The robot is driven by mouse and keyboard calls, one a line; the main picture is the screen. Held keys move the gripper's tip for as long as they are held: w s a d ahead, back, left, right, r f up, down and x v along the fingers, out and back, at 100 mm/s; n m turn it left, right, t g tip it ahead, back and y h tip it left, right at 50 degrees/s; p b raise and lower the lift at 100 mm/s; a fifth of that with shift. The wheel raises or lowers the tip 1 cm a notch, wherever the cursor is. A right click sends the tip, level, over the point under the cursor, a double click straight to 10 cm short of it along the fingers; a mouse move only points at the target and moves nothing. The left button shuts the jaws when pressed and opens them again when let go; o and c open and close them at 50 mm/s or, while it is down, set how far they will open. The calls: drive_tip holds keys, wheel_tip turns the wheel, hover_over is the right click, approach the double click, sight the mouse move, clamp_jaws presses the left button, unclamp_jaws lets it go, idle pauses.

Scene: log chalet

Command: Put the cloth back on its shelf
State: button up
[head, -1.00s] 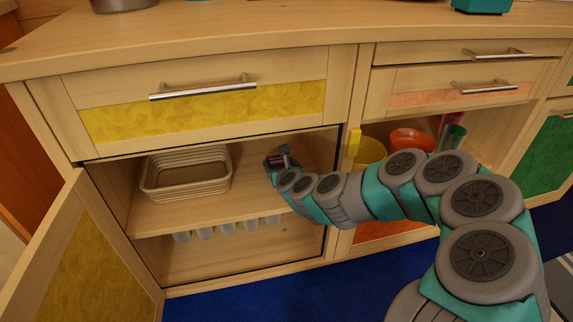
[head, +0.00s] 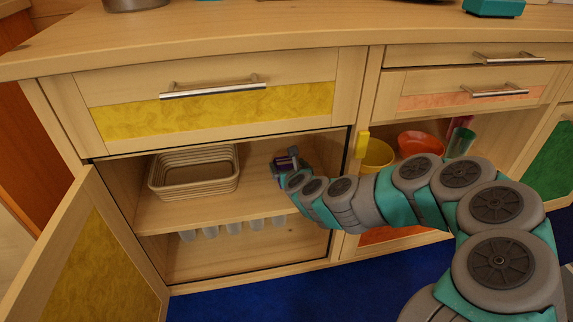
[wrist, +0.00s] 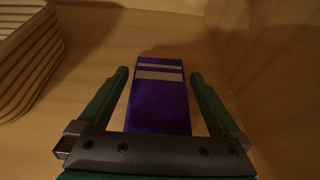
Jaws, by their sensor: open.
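The cloth is a purple folded block with two pale grey bands, seen in the wrist view (wrist: 158,95). It lies on the cabinet's upper shelf (head: 190,212), between my gripper's two green fingers. A gap shows on each side of it, so the fingers are apart from it. My gripper (head: 286,158) is open and reaches into the left cabinet, right of the basket; it also shows in the wrist view (wrist: 158,90). In the head view only a small purple patch of cloth shows at the fingers. The cloth's near end is hidden by my gripper.
A striped woven basket (head: 194,175) stands left of my gripper on the same shelf. Several translucent cups (head: 234,228) are below it. The cabinet door (head: 75,265) stands open at left. A yellow bowl (head: 375,156) and red bowl (head: 420,143) sit in the right compartment.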

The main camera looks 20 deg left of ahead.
drive_tip(key=b+v, duration=0.1)
drive_tip(key=v, duration=0.7)
drive_tip(key=shift+s, duration=0.2)
drive_tip(key=shift+s+b, duration=0.25)
drive_tip(key=shift+b, duration=0.8)
drive_tip(key=shift+s+d+r+b, duration=0.2)
drive_tip(key=shift+s+b, duration=0.25)
drive_tip(key=shift+b, duration=0.8)
drive_tip(key=shift+s+d+r+b, duration=0.3)
drive_tip(key=shift+d+b, duration=0.15)
drive_tip(key=shift+b, duration=0.25)
drive_tip(key=shift+r, duration=0.1)
